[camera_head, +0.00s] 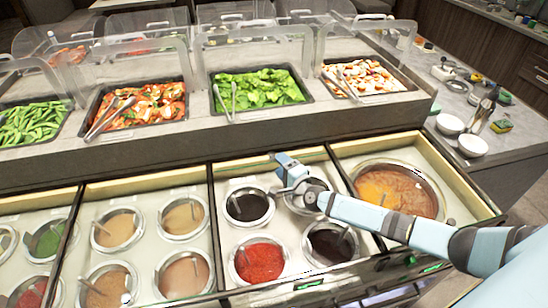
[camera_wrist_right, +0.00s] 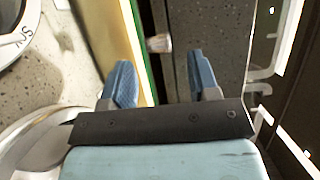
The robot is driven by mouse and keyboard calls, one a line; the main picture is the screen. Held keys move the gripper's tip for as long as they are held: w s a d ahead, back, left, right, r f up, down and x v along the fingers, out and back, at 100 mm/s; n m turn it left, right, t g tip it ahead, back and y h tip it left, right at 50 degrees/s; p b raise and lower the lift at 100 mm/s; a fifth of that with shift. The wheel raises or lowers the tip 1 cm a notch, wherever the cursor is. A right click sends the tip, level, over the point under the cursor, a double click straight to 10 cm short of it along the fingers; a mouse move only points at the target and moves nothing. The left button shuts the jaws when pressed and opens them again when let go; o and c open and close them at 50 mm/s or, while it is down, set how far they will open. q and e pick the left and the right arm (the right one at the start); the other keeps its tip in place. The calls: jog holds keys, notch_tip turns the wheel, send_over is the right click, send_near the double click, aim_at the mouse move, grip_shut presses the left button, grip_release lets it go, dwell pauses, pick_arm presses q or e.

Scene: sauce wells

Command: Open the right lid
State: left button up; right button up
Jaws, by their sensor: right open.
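The sauce wells sit in framed compartments along the front of the counter. The rightmost compartment (camera_head: 462,195) holds a large round pot of orange-brown sauce (camera_head: 398,187). A clear lid over it cannot be made out with certainty. My right gripper (camera_head: 276,172) is open and empty above the back of the compartment left of it, near a well of dark sauce (camera_head: 249,205). In the right wrist view, its two blue fingers (camera_wrist_right: 160,82) are spread apart. A small metal knob (camera_wrist_right: 160,43) shows beyond them, roughly in line with the gap. My left gripper is out of view.
A raised stone ledge (camera_head: 215,140) with food trays and clear guards runs behind the wells. My right forearm crosses over the rightmost compartment. White bowls (camera_head: 472,145) stand on the side counter at the right.

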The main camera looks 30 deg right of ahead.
jog(key=s, duration=0.6)
jog(key=shift+s+d, duration=0.15)
jog(key=shift+d, duration=0.3)
jog(key=shift+r, duration=0.1)
